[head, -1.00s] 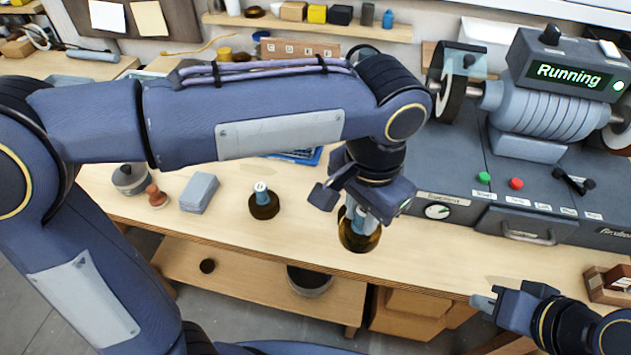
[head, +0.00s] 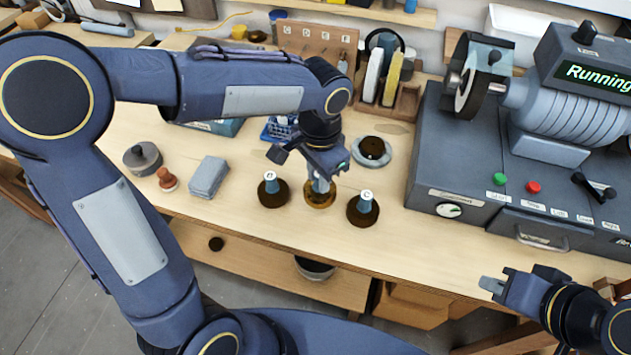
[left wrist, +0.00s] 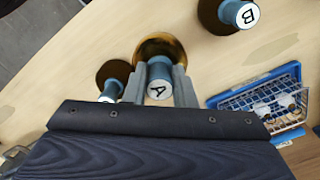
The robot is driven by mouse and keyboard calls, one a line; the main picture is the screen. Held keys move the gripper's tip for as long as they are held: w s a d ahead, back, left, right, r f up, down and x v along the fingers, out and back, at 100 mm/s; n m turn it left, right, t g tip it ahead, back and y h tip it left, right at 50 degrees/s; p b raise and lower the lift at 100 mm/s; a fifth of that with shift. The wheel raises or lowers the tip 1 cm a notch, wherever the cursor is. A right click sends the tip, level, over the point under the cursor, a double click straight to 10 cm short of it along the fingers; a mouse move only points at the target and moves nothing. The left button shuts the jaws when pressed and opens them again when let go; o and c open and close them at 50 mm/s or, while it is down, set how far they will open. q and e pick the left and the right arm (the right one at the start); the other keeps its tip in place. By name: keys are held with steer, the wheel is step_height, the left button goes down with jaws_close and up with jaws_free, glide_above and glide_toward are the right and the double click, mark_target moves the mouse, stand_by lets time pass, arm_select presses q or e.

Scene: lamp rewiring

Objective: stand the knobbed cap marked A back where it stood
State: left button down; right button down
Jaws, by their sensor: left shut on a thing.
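The knobbed cap marked A (left wrist: 158,84) has a blue-grey knob with a white lettered top and a round amber-brown base. My left gripper (head: 319,182) is shut on its knob, one finger on each side in the left wrist view. In the head view the cap's base (head: 320,200) is at or just above the bench top; I cannot tell if it touches. Cap B (head: 270,188) stands to its left and cap C (head: 364,207) to its right, both upright and apart from it. My right gripper (head: 493,286) is at the lower right, away from the caps; its opening is unclear.
A dark disc on a pale ring (head: 373,151) lies behind cap C. A blue tray with a wire rack (left wrist: 262,100) is behind the caps. A grey block (head: 208,177), a stamp (head: 167,180) and a round grey pot (head: 142,158) are left. The grinder (head: 550,130) stands right.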

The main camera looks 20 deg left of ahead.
mark_target(315, 185)
arm_select(q)
steer(key=shift+w+a+f, duration=0.1)
steer(key=shift+a+f, duration=0.1)
steer(key=shift+f, duration=0.1)
steer(key=shift+w+a+f, duration=0.1)
steer(key=shift+a+f, duration=0.1)
steer(key=shift+f, duration=1.6)
steer(key=shift+f, duration=0.2)
steer(key=c, duration=1.2)
jaws_free()
steer(key=shift+r, duration=0.1)
step_height(315, 185, up, 12)
steer(key=shift+r, duration=0.15)
